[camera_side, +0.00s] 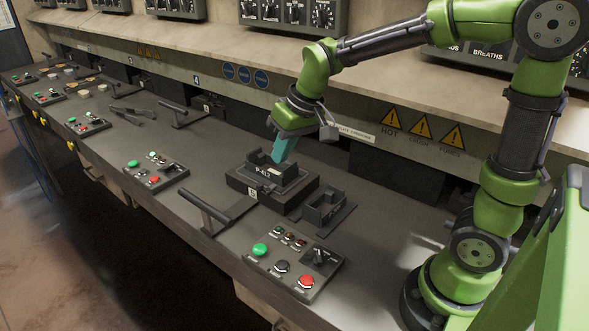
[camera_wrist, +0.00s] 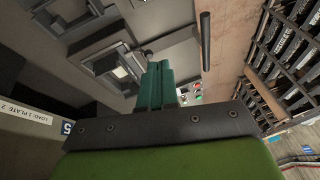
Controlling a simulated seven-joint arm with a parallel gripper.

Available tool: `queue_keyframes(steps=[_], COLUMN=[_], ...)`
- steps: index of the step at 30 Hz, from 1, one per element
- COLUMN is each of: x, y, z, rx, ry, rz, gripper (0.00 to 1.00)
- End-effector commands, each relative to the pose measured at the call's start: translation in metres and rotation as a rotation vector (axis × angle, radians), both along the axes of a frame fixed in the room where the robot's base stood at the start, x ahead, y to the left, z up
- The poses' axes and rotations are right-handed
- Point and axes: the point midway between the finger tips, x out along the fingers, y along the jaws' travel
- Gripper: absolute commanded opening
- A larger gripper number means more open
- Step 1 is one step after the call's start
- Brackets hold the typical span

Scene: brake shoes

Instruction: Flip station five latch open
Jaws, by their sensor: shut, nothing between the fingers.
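My gripper (camera_side: 284,150) has teal fingers that are shut and empty. No latch can be clearly made out; part of the fixture is hidden behind the fingers.
A second dark bracket (camera_side: 324,208) stands right of the block. A control box (camera_side: 294,262) with green, black and red buttons sits at the front edge. A bar handle (camera_side: 205,208) lies left of the block. The bench between this handle and the left button box (camera_side: 155,171) is fairly clear.

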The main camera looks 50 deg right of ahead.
Motion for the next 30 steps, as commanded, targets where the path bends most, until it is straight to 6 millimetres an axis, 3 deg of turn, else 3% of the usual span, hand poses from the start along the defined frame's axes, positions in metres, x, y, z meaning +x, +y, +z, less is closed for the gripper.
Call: queue_keyframes(steps=[3,7,12,15,30], x=[0.039,0.074,0.108,0.114,0.115], y=[-0.004,-0.008,-0.013,-0.014,-0.013], z=[-0.016,-0.029,-0.028,-0.017,-0.025], rx=[-0.043,-0.091,-0.152,-0.178,-0.183], ry=[0.025,0.03,-0.002,-0.03,-0.025], rz=[0.074,0.16,0.267,0.315,0.335], gripper=[0.0,0.0,0.0,0.0,0.0])
